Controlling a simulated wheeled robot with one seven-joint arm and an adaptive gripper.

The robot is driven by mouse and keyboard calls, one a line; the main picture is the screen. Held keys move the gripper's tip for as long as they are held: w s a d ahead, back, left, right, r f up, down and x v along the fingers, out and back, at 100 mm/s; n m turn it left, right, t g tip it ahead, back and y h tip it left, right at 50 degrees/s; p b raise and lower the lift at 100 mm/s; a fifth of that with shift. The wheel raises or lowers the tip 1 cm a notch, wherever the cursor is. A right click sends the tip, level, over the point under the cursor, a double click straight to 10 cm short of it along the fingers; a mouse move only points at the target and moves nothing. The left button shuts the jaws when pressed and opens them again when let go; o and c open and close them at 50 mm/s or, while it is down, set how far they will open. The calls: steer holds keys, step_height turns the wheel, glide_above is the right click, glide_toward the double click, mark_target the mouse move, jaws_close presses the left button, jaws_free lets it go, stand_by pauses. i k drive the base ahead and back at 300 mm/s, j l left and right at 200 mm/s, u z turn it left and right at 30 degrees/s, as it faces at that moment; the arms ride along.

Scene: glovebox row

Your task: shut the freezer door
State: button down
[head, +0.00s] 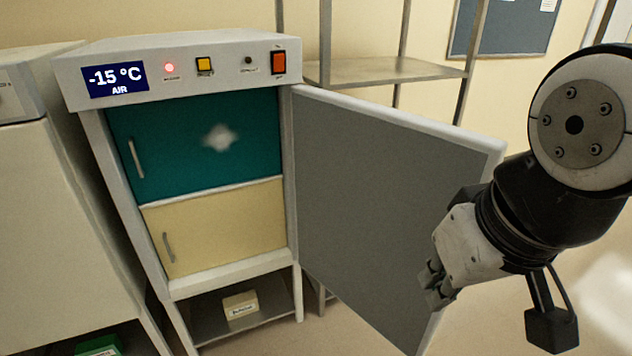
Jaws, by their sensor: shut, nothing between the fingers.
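The freezer (180,55) stands at the left of centre in the head view, with a display reading -15 °C. Its outer door (385,190) is swung wide open to the right, its grey inner face towards me. Inside, a teal inner door (180,160) and a cream inner door (225,225) are both closed. My gripper (432,290) is shut and empty, at the lower part of the door near its free edge. It overlaps the door in the picture; I cannot tell whether it touches it.
A metal shelf rack (390,70) stands behind the door. Another white cabinet (45,190) stands at the left. A small labelled box (240,305) sits on the shelf under the freezer, and a green box (98,346) is at the lower left. Floor shows below the door.

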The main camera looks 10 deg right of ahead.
mark_target(374, 183)
steer(key=k+u, duration=0.45)
steer(key=k+j+u, duration=0.25)
steer(key=u, duration=0.2)
steer(key=l+u, duration=0.35)
steer(key=l, duration=0.15)
steer(key=l+u, duration=0.35)
steer(key=l, duration=0.15)
steer(key=k+l+u, duration=0.1)
steer(key=l+u, duration=0.25)
steer(key=k+l, duration=0.1)
steer(key=l, duration=0.4)
steer(key=k+l, duration=0.1)
steer(key=l, duration=0.45)
steer(key=k+l, duration=0.1)
steer(key=l, duration=0.4)
steer(key=k+l, duration=0.1)
steer(key=l, duration=0.4)
steer(key=k+l, duration=0.1)
steer(key=l, duration=0.45)
steer(key=k+l, duration=0.1)
steer(key=l, duration=0.4)
steer(key=k+l, duration=0.15)
steer(key=l, duration=0.2)
steer(key=k+l, duration=0.1)
steer(key=l, duration=0.25)
steer(key=k, duration=0.55)
steer(key=k+l+u, duration=0.1)
steer(key=u, duration=0.2)
steer(key=l, duration=0.1)
